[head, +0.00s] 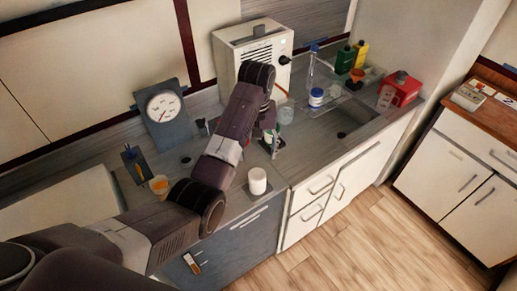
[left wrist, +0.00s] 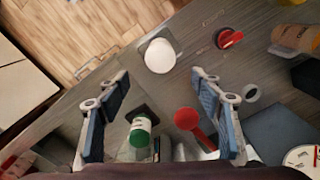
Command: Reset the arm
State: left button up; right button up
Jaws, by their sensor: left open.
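My left arm (head: 225,140) comes in from the lower left of the head view and reaches over the grey counter, bent high at its far end. Its forearm and wrist mostly hide the left gripper there. In the left wrist view my left gripper (left wrist: 160,76) is open, its two blue-padded fingers wide apart with nothing held between them. Beneath and between the fingers are a green-capped bottle (left wrist: 140,132) and a red round-topped thing (left wrist: 186,119). A white cylinder (left wrist: 160,56) lies past the fingertips; it also shows in the head view (head: 257,181). My right gripper is not visible.
A red knob (left wrist: 230,38) is near the white cylinder. A dial gauge (head: 164,106) and a white vented box (head: 252,52) stand along the wall. Bottles (head: 345,58) and a red container (head: 400,90) stand near the sink. The wooden floor (head: 350,235) in front is clear.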

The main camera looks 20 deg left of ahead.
pick_arm(q)
jog(key=s+a+f+m+t, duration=0.2)
jog(key=s+a+f+m, duration=0.1)
jog(key=s+f, duration=1.05)
jog(key=s+r+m+t, duration=0.1)
jog(key=s+r+m, duration=0.1)
jog(key=s, duration=0.7)
jog(key=s+r+m+t, duration=0.1)
jog(key=s+r, duration=0.2)
jog(key=s, duration=0.6)
notch_tip(320, 180, down, 34)
jog(key=s+f+g+b, duration=0.1)
jog(key=s+g+b, duration=0.15)
jog(key=b, duration=0.55)
jog(key=s+a+f+b, duration=0.1)
jog(key=s+f+b, duration=0.2)
jog(key=s+f, duration=0.5)
jog(key=s+a+f+b, duration=0.2)
jog(key=s+f+b, duration=0.1)
jog(key=s+f, duration=0.6)
notch_tip(320, 180, down, 5)
jog(key=shift+a+r+b, duration=0.15)
jog(key=shift+b, duration=0.15)
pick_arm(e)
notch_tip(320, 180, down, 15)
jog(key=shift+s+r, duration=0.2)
